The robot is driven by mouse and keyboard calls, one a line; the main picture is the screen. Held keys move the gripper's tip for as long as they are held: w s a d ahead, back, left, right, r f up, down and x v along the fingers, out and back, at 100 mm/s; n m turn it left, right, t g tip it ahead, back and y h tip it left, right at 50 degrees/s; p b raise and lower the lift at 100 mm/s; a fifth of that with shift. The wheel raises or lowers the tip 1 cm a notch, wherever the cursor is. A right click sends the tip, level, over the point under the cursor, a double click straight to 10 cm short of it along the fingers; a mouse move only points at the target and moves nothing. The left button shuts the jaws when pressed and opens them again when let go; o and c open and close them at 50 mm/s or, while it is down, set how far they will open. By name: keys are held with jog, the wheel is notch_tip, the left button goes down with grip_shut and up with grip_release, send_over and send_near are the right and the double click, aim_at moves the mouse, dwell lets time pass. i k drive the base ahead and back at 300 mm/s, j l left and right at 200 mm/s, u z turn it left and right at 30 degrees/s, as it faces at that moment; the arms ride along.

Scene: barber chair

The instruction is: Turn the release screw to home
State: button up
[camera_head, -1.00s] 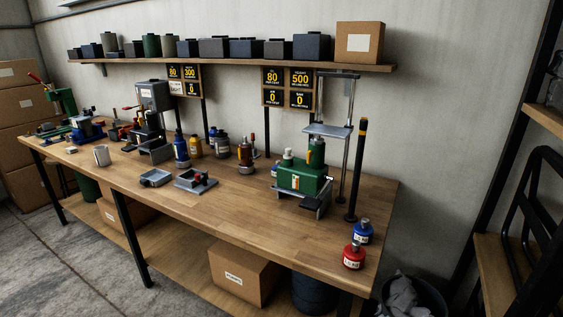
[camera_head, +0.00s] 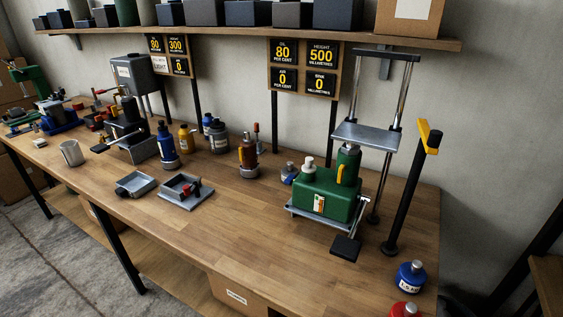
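A green hydraulic jack unit (camera_head: 325,196) sits on a grey tray at the right part of the workbench. A green cylinder (camera_head: 348,165) with a yellow part on its side rises from it, below the grey platform (camera_head: 366,137) of a chrome two-post frame. A white-capped fitting (camera_head: 309,164) stands on top, and a black pedal (camera_head: 345,247) sticks out at the front. I cannot make out which small part is the release screw. My gripper is not in view.
A black post with a yellow top (camera_head: 428,137) stands right of the jack. Blue (camera_head: 411,277) and red (camera_head: 405,311) bottles stand at the right front edge. Grey trays (camera_head: 185,192) lie left. The front middle of the wooden bench (camera_head: 235,240) is clear. Sign boards (camera_head: 303,67) hang behind.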

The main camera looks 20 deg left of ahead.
aim_at(291, 177)
jog(key=i+j, duration=0.1)
jog(key=j, duration=0.3)
jog(key=i+j, duration=0.1)
jog(key=j, duration=0.3)
jog(key=i+j, duration=0.1)
jog(key=j, duration=0.3)
jog(key=i+j+z, duration=0.1)
jog(key=j, duration=0.35)
jog(key=k+j, duration=0.1)
jog(key=j, duration=0.95)
jog(key=k, duration=0.1)
jog(key=i, duration=0.15)
